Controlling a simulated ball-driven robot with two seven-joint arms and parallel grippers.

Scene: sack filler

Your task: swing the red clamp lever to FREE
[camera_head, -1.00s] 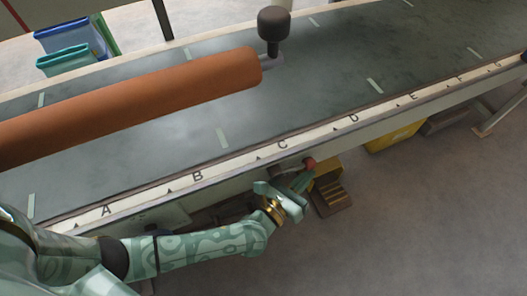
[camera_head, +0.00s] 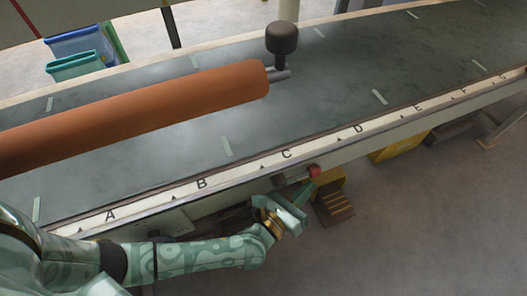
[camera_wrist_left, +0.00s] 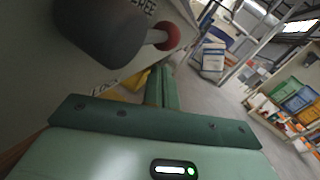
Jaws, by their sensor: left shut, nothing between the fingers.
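The red clamp lever's knob (camera_head: 314,171) shows at the table's front edge, below the scale between C and D. In the left wrist view, a red round end (camera_wrist_left: 168,37) sits on a short pale rod by a dark grey rounded part. The letters "REE" (camera_wrist_left: 145,6) show beside it, partly hidden. My left gripper (camera_head: 305,193) is shut and empty, just below the knob. Its green fingers (camera_wrist_left: 161,88) lie together, pointing past the red end. Contact with the lever cannot be told. My right gripper is out of view.
An orange-brown roller (camera_head: 150,115) lies over the grey table (camera_head: 330,115), with a black knob (camera_head: 282,38) at its end. Open floor (camera_head: 430,230) lies to the front right.

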